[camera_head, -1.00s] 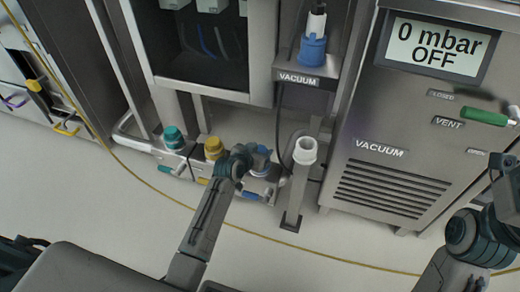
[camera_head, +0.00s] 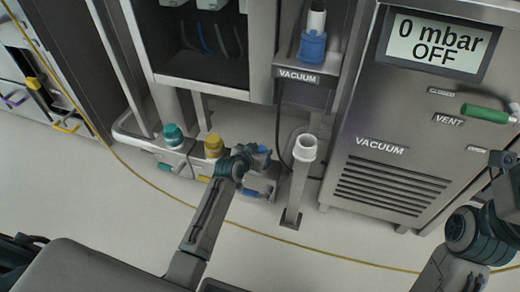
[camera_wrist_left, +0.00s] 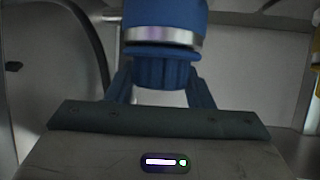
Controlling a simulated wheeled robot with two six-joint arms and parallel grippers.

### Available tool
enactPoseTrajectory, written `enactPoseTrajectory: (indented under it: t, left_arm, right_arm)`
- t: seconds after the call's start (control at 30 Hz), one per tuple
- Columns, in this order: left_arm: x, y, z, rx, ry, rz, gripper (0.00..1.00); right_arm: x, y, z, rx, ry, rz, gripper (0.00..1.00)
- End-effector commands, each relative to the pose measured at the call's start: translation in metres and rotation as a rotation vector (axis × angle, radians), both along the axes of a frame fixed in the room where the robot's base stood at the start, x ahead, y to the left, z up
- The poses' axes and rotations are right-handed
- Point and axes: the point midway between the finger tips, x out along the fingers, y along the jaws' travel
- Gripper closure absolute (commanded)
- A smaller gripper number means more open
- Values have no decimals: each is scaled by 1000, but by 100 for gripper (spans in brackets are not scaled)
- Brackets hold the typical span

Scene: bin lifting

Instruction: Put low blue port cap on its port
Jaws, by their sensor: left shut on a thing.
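The blue cap (camera_head: 264,154) shows partly at the low port row in the head view, behind my left gripper (camera_head: 250,160). In the left wrist view the blue cap (camera_wrist_left: 168,72) shows a ribbed end below a silver band and a wider blue body. My left gripper (camera_wrist_left: 162,88) is shut on the ribbed end, with a finger on each side. My gripper and arm hide much of the blue port (camera_head: 262,184), so I cannot tell whether the cap is seated. Part of my right arm shows at the right edge; its jaws cannot be made out.
The teal cap (camera_head: 173,134) and yellow cap (camera_head: 213,146) stand left of my gripper. A white-topped post (camera_head: 304,150) stands close on the right. The vacuum cabinet (camera_head: 385,150) is farther right. Another blue fitting (camera_head: 312,47) is above. Open floor lies in front.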

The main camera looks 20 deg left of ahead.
Motion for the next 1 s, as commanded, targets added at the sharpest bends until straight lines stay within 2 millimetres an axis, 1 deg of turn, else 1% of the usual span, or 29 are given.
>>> enactPoseTrajectory:
  t: [0.73, 0.77, 0.8, 0.87, 1.0]
  left_arm:
    - [0, 0, -3, 0, 1, 0, 84]
    - [0, 0, -3, 0, 2, 0, 47]
    - [0, 0, -3, 0, 2, 0, 39]
    - [0, 0, -3, 0, 1, 0, 27]
    - [0, 0, -3, 0, 1, 0, 27]
  right_arm:
    - [0, 0, 0, 0, 0, 0, 35]
    - [0, 0, 0, 0, 0, 0, 35]
    - [0, 0, 0, 0, 0, 0, 35]
    - [0, 0, 0, 0, 0, 0, 35]
    - [0, 0, 0, 0, 0, 0, 35]
